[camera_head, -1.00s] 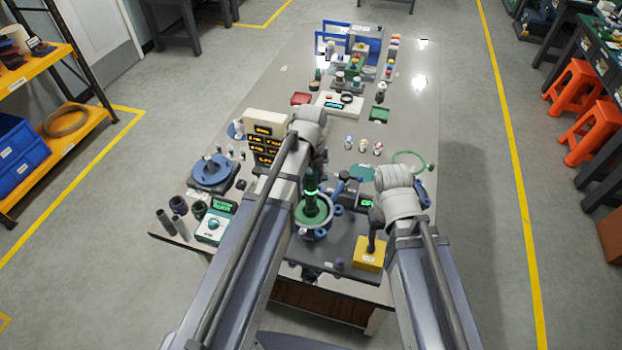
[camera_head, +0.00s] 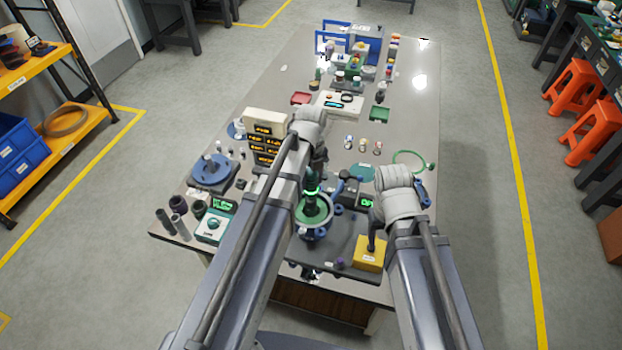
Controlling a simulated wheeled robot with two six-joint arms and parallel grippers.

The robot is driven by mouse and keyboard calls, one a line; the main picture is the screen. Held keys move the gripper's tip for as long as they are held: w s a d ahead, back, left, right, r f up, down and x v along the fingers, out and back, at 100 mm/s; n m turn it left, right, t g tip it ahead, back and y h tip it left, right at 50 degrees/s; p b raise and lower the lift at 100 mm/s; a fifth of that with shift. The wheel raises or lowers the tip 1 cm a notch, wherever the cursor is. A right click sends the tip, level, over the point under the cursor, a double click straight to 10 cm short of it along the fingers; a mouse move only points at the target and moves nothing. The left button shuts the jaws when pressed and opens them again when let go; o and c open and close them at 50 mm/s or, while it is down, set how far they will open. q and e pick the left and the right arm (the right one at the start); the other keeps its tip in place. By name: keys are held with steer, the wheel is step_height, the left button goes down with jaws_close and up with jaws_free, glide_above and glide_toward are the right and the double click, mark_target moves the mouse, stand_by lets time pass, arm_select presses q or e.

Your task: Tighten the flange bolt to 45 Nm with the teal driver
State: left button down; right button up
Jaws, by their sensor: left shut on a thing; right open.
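My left gripper (camera_head: 315,172) is shut on the dark teal driver (camera_head: 311,183), which has a bright green ring. The driver is near upright, over the back part of a round green-topped flange fixture (camera_head: 316,211). Whether its tip touches a bolt is too small to tell, and my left forearm hides the fixture's left side. The flange bolt cannot be made out. My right gripper (camera_head: 372,236) is open, just above and behind a yellow block (camera_head: 369,256); its fingertips are small and partly hidden by my wrist.
A small box with a green-lit display (camera_head: 366,202) stands right of the fixture. A stack of amber displays (camera_head: 265,146) and a blue round flange (camera_head: 211,171) are at left. Dark cylinders (camera_head: 179,225) stand at the table's left edge. A green ring (camera_head: 408,161) lies at right.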

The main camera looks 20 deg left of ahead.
stand_by(0.5)
arm_select(q)
steer(key=shift+r+p, duration=2.55)
steer(key=shift+f, duration=0.1)
